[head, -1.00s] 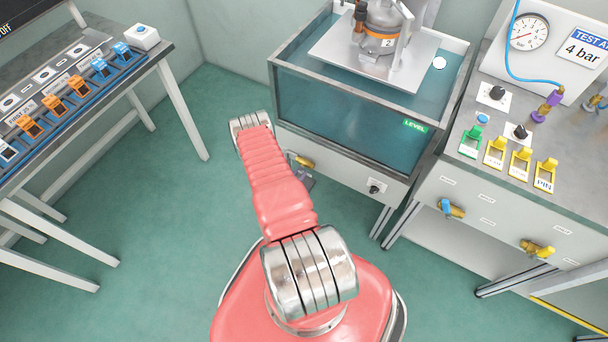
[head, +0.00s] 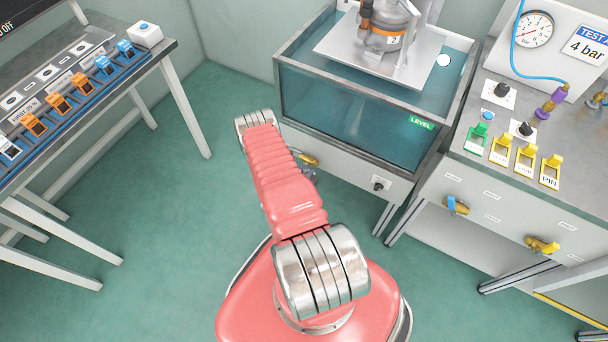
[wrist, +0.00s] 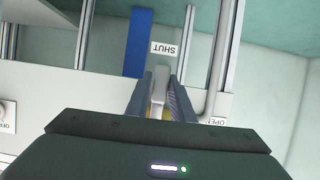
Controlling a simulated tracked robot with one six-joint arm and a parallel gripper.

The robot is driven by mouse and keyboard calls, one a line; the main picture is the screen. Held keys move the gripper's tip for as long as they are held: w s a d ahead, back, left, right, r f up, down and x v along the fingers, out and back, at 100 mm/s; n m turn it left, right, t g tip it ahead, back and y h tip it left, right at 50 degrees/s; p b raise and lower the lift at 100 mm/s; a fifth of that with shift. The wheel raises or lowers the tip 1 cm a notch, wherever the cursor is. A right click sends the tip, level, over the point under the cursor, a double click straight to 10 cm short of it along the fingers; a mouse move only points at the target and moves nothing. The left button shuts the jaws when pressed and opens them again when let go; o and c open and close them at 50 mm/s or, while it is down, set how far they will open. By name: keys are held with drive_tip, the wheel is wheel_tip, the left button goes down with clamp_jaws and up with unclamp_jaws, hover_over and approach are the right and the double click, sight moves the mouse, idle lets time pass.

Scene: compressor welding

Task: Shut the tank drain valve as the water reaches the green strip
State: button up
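The glass tank (head: 345,120) holds teal water, with a green LEVEL strip (head: 421,124) at the right of its front pane. I cannot clearly make out the waterline against the strip. The drain valve (head: 308,160) sits low on the tank's front, partly hidden by my arm. In the wrist view, the pale valve lever (wrist: 160,88) stands between the two dark fingers of my gripper (wrist: 160,80). The fingers are very close to it on both sides; contact is unclear. The SHUT label (wrist: 165,48) is beyond the fingertips, and the OPEN label (wrist: 217,121) is to their right.
A compressor (head: 383,30) sits on a plate over the tank. A test bench (head: 485,185) with a gauge (head: 534,30) and colored valves stands at right. A switch table (head: 178,65) stands at left. A small knob (head: 380,184) is on the tank's base.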

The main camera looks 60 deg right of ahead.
drive_tip(key=o, duration=0.3)
drive_tip(key=shift+o, duration=0.2)
drive_tip(key=v, duration=1.3)
drive_tip(key=shift+a, duration=0.4)
drive_tip(key=shift+r, duration=0.1)
